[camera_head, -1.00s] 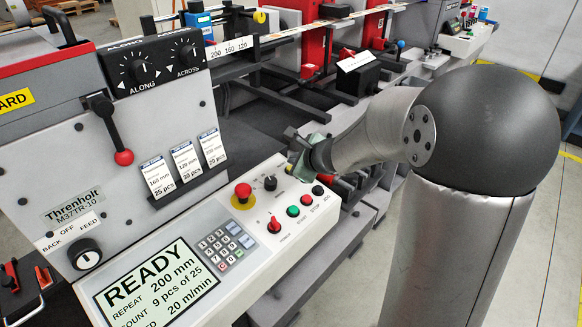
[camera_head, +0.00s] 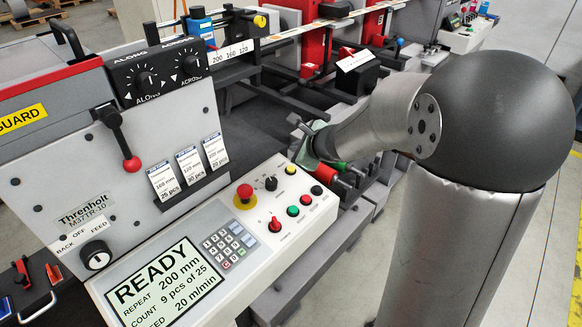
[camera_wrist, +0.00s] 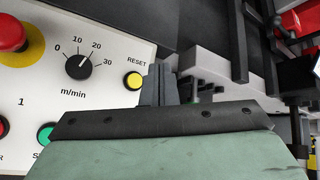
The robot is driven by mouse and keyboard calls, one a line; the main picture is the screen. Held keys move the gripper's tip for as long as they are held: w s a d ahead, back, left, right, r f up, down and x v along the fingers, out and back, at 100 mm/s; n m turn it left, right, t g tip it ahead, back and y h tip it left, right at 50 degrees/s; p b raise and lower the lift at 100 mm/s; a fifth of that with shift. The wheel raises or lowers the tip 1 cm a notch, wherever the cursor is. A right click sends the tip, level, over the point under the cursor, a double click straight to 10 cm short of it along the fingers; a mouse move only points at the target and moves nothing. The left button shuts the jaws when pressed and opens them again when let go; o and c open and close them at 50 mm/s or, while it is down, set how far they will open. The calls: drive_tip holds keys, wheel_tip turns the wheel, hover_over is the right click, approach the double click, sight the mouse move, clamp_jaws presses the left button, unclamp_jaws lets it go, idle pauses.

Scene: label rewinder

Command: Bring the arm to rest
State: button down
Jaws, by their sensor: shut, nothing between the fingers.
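My gripper (camera_head: 300,140) is at the far right end of the control panel in the head view, partly hidden behind my own forearm and wrist. In the wrist view my gripper (camera_wrist: 159,84) shows its fingers close together with nothing between them. They stand just right of the yellow RESET button (camera_wrist: 134,81), and I cannot tell the exact gap to the panel. The control panel (camera_head: 262,262) carries a screen that reads READY, 200 mm, 9 pcs of 25 and 20 m/min.
A red emergency stop (camera_head: 244,193), a speed knob (camera_head: 271,184) and several coloured buttons sit on the panel near my gripper. A lever with a red knob (camera_head: 132,164) juts from the left housing.

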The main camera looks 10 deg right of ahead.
idle(0.4)
drive_tip(key=s+a+n+g, duration=0.1)
drive_tip(key=s+a+n, duration=0.1)
drive_tip(key=s+n, duration=0.2)
drive_tip(key=s+a+n+g+y, duration=0.1)
drive_tip(key=s+a+n+g, duration=0.1)
drive_tip(key=s, duration=0.4)
drive_tip(key=s+a+n+g, duration=0.2)
drive_tip(key=s+a+n, duration=0.2)
drive_tip(key=n, duration=0.3)
drive_tip(key=shift+s+a+f+y, duration=0.1)
drive_tip(key=shift+s+a+y, duration=0.05)
drive_tip(key=shift+s+y, duration=0.3)
drive_tip(key=s+d+f+n+g+h, duration=0.1)
drive_tip(key=s+d+n+g+h, duration=0.1)
drive_tip(key=s+n, duration=0.3)
drive_tip(key=s+d+f+n+g+h, duration=0.2)
drive_tip(key=s+d+n, duration=0.3)
drive_tip(key=s, duration=0.7)
drive_tip(key=shift+n+g+h, duration=0.4)
drive_tip(key=shift+n+h, duration=0.1)
drive_tip(key=shift+h, duration=0.25)
